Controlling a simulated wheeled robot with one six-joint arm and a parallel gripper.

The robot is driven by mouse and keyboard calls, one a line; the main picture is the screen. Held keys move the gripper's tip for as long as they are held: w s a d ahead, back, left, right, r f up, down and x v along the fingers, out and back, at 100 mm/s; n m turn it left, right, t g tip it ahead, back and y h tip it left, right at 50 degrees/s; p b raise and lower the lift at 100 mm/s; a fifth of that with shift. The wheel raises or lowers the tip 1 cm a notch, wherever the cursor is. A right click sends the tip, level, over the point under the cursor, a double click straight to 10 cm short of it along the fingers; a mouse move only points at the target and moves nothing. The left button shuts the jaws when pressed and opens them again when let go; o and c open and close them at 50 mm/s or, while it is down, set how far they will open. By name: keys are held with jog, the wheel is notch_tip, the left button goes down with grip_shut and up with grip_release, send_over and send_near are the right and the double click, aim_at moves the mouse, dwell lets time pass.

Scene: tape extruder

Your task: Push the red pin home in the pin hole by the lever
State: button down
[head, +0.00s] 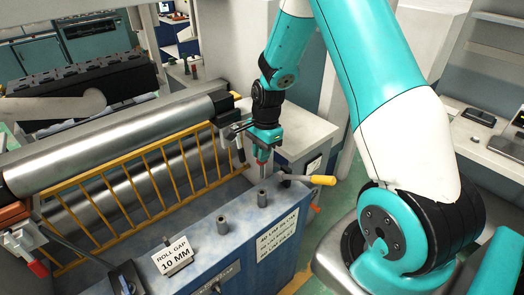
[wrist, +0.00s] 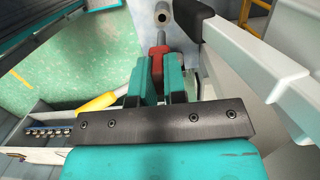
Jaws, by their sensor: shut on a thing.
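My gripper (head: 264,152) hangs over the near machine block in the head view and is shut on the red pin (head: 262,164). The pin points down, with a grey shaft below its red grip. In the wrist view the red pin (wrist: 158,52) sits between the two teal fingers. A short grey post (head: 262,197) stands on the block below the pin, beside the lever with its yellow handle (head: 320,180). The wrist view shows a round socket with a dark hole (wrist: 161,17) beyond the pin tip. I cannot tell the exact gap between them. The yellow handle (wrist: 97,102) lies left there.
A second grey post (head: 222,224) stands nearer on the blue block. A "ROLL GAP 10 MM" sign (head: 174,257) is in front. A yellow guard rail (head: 140,190) and steel rollers (head: 110,133) lie to the left. A white cabinet (head: 300,135) stands behind the gripper.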

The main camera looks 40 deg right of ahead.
aim_at(262, 167)
jog(key=shift+f+b, duration=1.8)
jog(key=shift+f, duration=1)
jog(key=shift+f+b, duration=2)
jog(key=shift+f, duration=1.5)
jog(key=c, duration=1.1)
grip_release()
notch_tip(262, 167, up, 17)
jog(key=d+p, duration=0.2)
jog(key=p, duration=1.1)
jog(key=shift+p, duration=0.4)
jog(key=shift+r, duration=0.1)
